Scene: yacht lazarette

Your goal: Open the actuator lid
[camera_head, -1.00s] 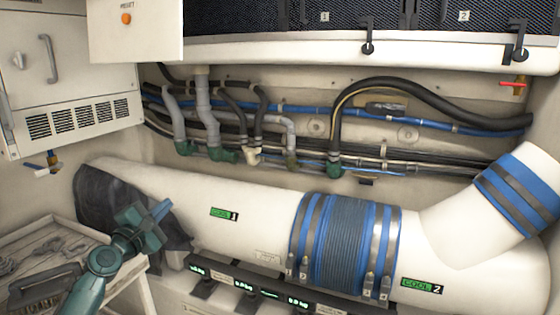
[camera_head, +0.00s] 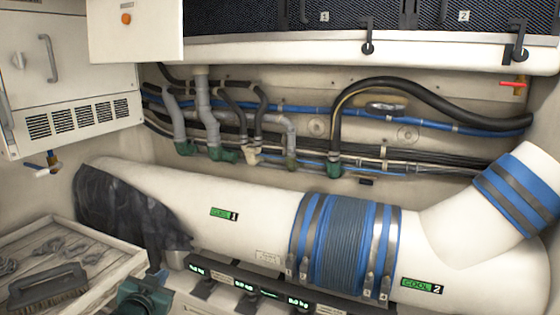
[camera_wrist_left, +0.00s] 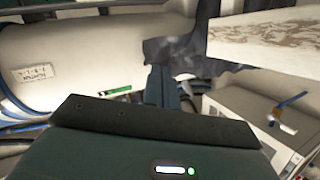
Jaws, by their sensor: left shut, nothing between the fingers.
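No part that I can clearly name as the actuator lid shows in the head view. In the left wrist view, a pale box with a grey top face (camera_wrist_left: 245,112) and a blue lever (camera_wrist_left: 293,102) stands at the lower right; I cannot tell whether it is the actuator. My left gripper (camera_head: 157,280) is low at the bottom of the head view, just right of the wooden tray and below the dark cloth. Its fingers (camera_wrist_left: 163,88) are together and empty in the left wrist view, left of the box. My right gripper is not in view.
A white duct (camera_head: 270,205) with a dark cloth (camera_head: 125,205) over its left end crosses the scene. A wooden tray (camera_head: 108,285) with a brush (camera_head: 48,285) lies at lower left. Black brackets and small displays (camera_head: 245,285) line the duct's lower side.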

